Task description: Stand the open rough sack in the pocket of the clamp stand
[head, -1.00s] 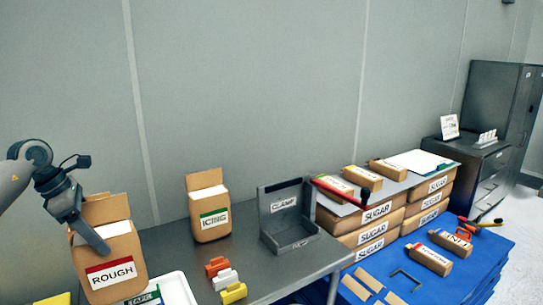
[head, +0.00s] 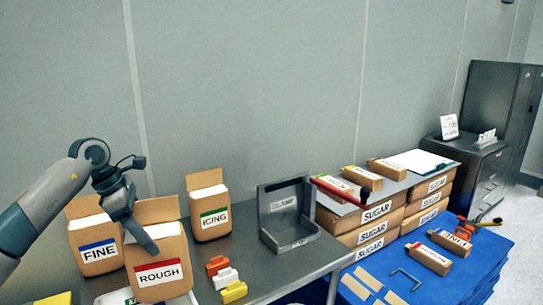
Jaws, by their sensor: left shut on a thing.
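The open rough sack (head: 159,262) is a brown paper sack with a red band and a ROUGH label. It looks upright, at the lower left of the head view, with pale powder at its open top. My left gripper (head: 146,240) is shut on the rough sack at its upper front. The clamp stand (head: 287,213) is a grey stand with a tall back plate labelled CLAMP and a low-walled pocket. It stands on the grey table to the right of the sack, and its pocket is empty. My right gripper is not in view.
The FINE sack (head: 97,245) is just behind and left of the rough sack. The ICING sack (head: 208,207) stands between the rough sack and the clamp stand. Orange, white and yellow clips (head: 226,279) lie in front. SUGAR packs (head: 375,230) are stacked right of the stand.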

